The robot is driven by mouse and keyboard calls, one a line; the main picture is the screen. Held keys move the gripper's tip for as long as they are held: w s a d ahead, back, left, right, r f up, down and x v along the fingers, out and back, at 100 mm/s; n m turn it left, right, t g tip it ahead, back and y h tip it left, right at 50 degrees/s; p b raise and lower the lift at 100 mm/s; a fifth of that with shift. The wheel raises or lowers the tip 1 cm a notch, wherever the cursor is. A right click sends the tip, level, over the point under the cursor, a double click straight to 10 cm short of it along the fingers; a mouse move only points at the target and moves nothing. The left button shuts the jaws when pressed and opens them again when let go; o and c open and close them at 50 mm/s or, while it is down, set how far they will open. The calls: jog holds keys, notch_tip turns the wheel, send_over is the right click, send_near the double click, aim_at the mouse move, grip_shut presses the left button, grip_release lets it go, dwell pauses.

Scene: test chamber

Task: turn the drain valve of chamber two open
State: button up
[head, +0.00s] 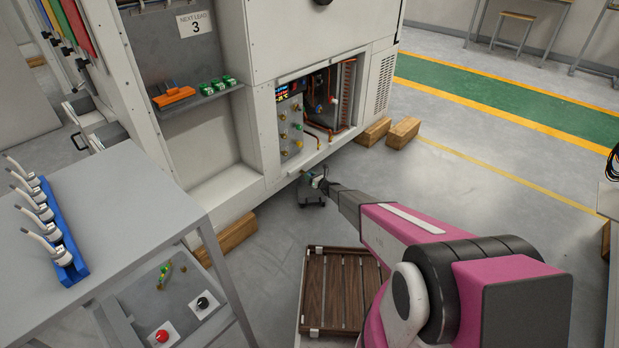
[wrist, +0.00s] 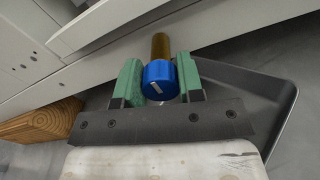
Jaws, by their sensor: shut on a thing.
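The drain valve has a round blue knob (wrist: 159,82) with a white mark, on a brass stem (wrist: 161,46) that comes from the lower edge of the white chamber (wrist: 72,75). My gripper (wrist: 160,85) is shut on the blue knob, with one green finger pad on each side of it. The white mark on the knob lies slanted in the wrist view. In the head view my gripper (head: 316,180) is low at the chamber's bottom edge, and the knob is too small to make out there.
A dark tray (head: 312,196) sits on the floor under my gripper; it also shows in the wrist view (wrist: 270,95). Wooden blocks (head: 403,132) stand by the chamber base. A slatted wooden rack (head: 338,290) lies nearer me. A grey table (head: 100,235) with a blue holder (head: 62,235) is at left.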

jog(key=shift+n, duration=0.3)
jog(key=n, duration=0.3)
jog(key=shift+s+n, duration=0.1)
jog(key=shift+n, duration=0.3)
jog(key=n, duration=0.4)
jog(key=shift+n, duration=0.3)
jog(key=n, duration=0.4)
jog(key=shift+s+a+f, duration=0.1)
jog(key=shift+f+n, duration=0.1)
jog(key=shift+n, duration=2.4)
jog(key=o, duration=0.9)
